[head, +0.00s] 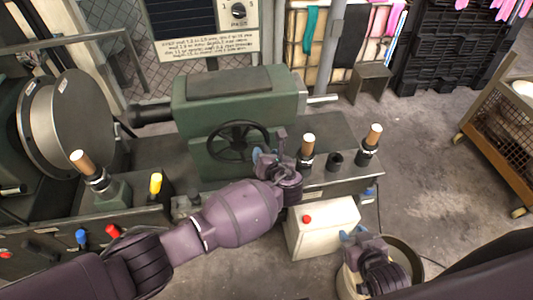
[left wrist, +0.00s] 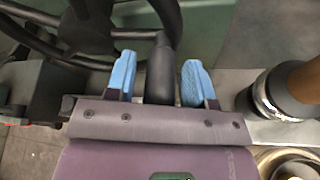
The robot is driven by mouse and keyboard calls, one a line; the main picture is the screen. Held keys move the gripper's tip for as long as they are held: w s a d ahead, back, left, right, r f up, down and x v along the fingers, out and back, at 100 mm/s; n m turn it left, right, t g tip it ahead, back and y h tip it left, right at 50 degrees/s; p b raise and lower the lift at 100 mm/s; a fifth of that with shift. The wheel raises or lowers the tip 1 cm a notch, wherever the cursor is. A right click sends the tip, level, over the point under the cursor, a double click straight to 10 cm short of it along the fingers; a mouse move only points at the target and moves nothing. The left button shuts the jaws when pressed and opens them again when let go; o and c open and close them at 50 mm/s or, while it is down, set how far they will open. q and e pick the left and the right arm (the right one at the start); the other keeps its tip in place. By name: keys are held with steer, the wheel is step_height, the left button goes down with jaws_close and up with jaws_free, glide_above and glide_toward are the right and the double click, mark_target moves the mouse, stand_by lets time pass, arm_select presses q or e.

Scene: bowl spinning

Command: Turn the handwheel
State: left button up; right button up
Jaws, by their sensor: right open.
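The black spoked handwheel (head: 238,142) is on the front of a green machine housing (head: 235,100). Part of its rim also shows at the top left of the left wrist view (left wrist: 52,48). My left gripper (head: 268,156) is at the wheel's lower right edge. In the left wrist view its two blue fingertips (left wrist: 158,78) stand apart on either side of the wheel's dark handle (left wrist: 161,68), with small gaps visible beside it. My right gripper (head: 357,236) is open and empty at the lower right, above a round bin, away from the wheel.
Wooden-topped levers (head: 306,148) and (head: 372,140) stand right of the wheel; one also shows close at right in the left wrist view (left wrist: 290,92). A pale box with a red button (head: 322,228) stands below. A cart (head: 500,130) is at right. Floor between is clear.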

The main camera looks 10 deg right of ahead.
arm_select(q)
steer(key=shift+r, duration=0.15)
steer(key=shift+s+d+r, duration=0.1)
steer(key=shift+s+r, duration=0.05)
steer(key=shift+s, duration=0.1)
steer(key=v, duration=1)
steer(key=shift+s+p, duration=0.1)
steer(key=shift+p, duration=0.25)
